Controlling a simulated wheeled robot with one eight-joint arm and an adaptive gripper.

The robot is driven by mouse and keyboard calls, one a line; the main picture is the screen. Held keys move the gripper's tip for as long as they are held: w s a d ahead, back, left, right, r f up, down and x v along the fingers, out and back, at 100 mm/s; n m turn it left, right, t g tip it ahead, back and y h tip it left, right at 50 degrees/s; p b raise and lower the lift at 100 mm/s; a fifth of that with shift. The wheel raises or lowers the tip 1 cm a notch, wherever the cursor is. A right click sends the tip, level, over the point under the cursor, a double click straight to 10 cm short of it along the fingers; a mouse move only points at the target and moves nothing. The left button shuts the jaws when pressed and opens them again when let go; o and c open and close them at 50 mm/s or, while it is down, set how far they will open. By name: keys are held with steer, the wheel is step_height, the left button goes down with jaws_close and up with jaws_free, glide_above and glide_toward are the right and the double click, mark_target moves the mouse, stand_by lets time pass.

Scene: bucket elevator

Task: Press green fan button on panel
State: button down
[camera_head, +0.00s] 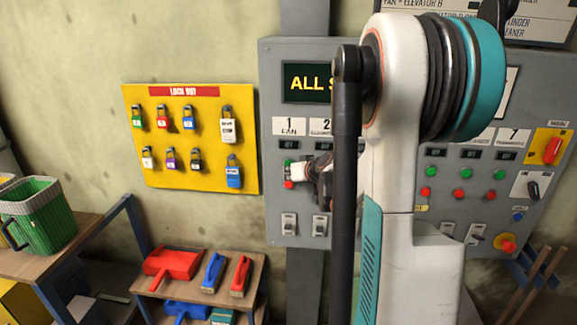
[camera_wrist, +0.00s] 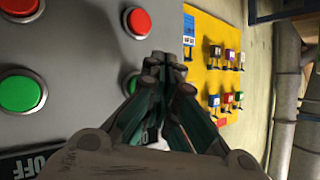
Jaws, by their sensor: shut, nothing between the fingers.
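The grey control panel (camera_head: 272,215) has a column labelled "1 FAN" at its left. The green fan button (camera_head: 288,162) shows as a small green spot, with a red button (camera_head: 289,185) below it. My gripper (camera_head: 296,172) is in front of this column, its fingers shut and empty. In the wrist view, my gripper (camera_wrist: 165,62) partly covers a green button (camera_wrist: 127,84) of the column nearest the panel edge. That column's red button (camera_wrist: 137,22) is clear. Whether the fingertips touch the panel cannot be told.
Another green button (camera_wrist: 21,92) is in the neighbouring column. A yellow lockout board (camera_head: 190,180) with several padlocks hangs left of the panel. A low shelf (camera_head: 150,287) holds a red dustpan and brushes. My arm hides the panel's middle.

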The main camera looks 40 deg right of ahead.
steer(key=shift+w+d, duration=0.1)
steer(key=shift+d, duration=0.05)
steer(key=shift+w+d, duration=0.2)
steer(key=shift+w+d+b, duration=0.3)
steer(key=shift+d, duration=0.05)
stand_by(1.1)
steer(key=shift+s+a, duration=0.1)
stand_by(0.3)
steer(key=shift+s+a, duration=0.45)
steer(key=shift+a, duration=0.15)
steer(key=s+a, duration=0.3)
steer(key=shift+s+a, duration=0.15)
steer(key=shift+a, duration=0.25)
stand_by(0.9)
